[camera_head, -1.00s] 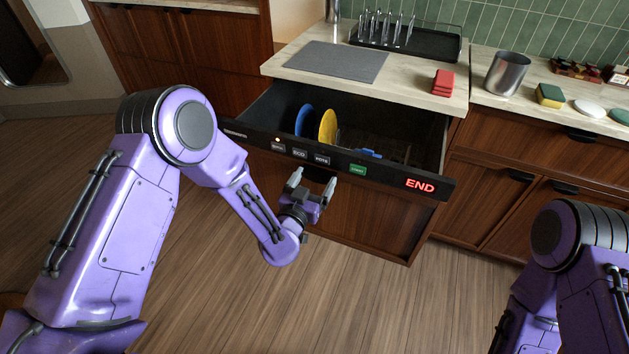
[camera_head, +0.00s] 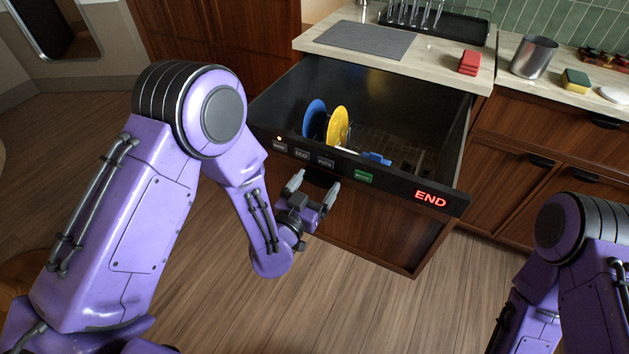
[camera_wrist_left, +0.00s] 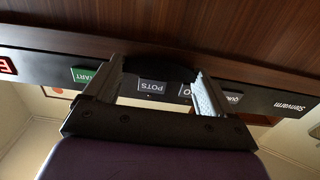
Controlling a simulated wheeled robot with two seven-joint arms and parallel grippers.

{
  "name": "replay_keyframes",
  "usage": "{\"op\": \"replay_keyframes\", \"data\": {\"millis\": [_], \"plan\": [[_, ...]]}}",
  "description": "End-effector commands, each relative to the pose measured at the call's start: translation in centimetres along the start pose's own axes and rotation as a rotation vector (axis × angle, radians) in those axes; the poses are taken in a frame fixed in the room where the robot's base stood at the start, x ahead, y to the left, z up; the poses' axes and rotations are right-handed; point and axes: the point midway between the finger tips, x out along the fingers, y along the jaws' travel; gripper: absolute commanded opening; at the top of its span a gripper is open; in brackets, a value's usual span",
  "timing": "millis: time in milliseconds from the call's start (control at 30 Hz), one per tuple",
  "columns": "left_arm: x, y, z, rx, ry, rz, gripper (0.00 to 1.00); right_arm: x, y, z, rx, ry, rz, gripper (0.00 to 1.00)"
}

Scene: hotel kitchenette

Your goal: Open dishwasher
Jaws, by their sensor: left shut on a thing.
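The dishwasher (camera_head: 430,237) is a wood-fronted drawer with a black control strip (camera_head: 395,185) showing a red END. It is pulled well out from under the counter. Inside its dark tub stand a blue plate (camera_head: 313,117) and a yellow plate (camera_head: 337,126), with a small blue item (camera_head: 377,158) nearer the front. My left gripper (camera_head: 316,184) is at the front of the drawer, below the buttons. In the left wrist view its fingers are shut on the dark handle (camera_wrist_left: 160,70). Only part of my right arm shows at the lower right; its gripper is out of view.
The counter above holds a grey mat (camera_head: 366,41), a black drying rack (camera_head: 450,22), red sponges (camera_head: 469,62), a metal cup (camera_head: 534,57) and a yellow-green sponge (camera_head: 575,80). Closed wooden cabinets (camera_head: 510,180) stand to the right. The wooden floor (camera_head: 340,310) before the drawer is clear.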

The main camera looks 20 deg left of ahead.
Motion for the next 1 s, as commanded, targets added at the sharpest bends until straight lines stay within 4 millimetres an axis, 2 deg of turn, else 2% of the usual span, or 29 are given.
{"op": "replay_keyframes", "data": {"millis": [500, 533, 567, 1000], "plan": [[-0.27, 0.38, 0.00, -0.003, -0.001, 0.010, 0.30, 0.05, 0.00, 0.02, 0.000, 0.000, 0.000, 0.43], [-0.27, 0.39, 0.00, -0.003, -0.001, 0.010, 0.91, 0.04, 0.00, 0.02, 0.000, 0.000, 0.000, 0.43], [-0.27, 0.39, 0.01, -0.003, -0.001, 0.010, 0.98, 0.04, 0.00, 0.02, 0.000, 0.000, 0.000, 0.43], [-0.85, 0.75, 0.09, 0.001, 0.000, 0.023, 0.98, 0.35, -0.03, 0.14, 0.000, 0.000, 0.000, 0.43]]}}
